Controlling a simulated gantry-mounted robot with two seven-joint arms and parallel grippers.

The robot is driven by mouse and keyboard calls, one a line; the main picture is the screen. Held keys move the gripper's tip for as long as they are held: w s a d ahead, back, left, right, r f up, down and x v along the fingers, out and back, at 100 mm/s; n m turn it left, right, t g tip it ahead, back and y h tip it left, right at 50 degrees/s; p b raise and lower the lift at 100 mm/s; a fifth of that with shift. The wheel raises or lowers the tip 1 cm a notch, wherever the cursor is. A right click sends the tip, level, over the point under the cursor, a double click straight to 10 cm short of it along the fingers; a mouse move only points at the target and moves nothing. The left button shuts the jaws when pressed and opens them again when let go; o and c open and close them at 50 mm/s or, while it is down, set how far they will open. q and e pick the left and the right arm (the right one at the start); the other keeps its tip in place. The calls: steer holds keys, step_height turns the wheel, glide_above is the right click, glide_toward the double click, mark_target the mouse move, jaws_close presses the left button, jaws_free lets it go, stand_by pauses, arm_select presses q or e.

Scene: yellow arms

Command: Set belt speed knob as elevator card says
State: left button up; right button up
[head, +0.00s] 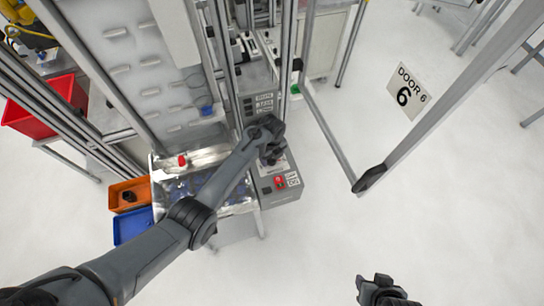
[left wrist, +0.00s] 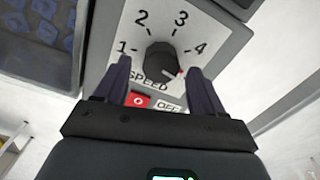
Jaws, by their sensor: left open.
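The dark speed knob (left wrist: 161,58) sits on a grey panel (left wrist: 220,38) marked 1, 2, 3, 4 and SPEED. Its red-tipped pointer points to the lower right, past the 4. My left gripper (left wrist: 160,66) is open, with one finger on each side of the knob; I cannot tell whether they touch it. In the head view, my left gripper (head: 271,152) is over the grey control box (head: 292,166) and hides the knob. My right gripper (head: 384,290) is at the bottom edge; its jaws are unclear. I cannot make out an elevator card.
A red button (head: 279,182) is on the control box, near my left gripper. A metal tray (head: 242,209) stands left of it. Orange (head: 143,185) and blue (head: 127,228) bins are farther left. An open framed door (head: 450,75) stands right; the floor below it is clear.

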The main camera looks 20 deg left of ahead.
arm_select(q)
steer(key=shift+f, duration=0.3)
steer(key=c, duration=1.1)
steer(key=shift+o, duration=0.2)
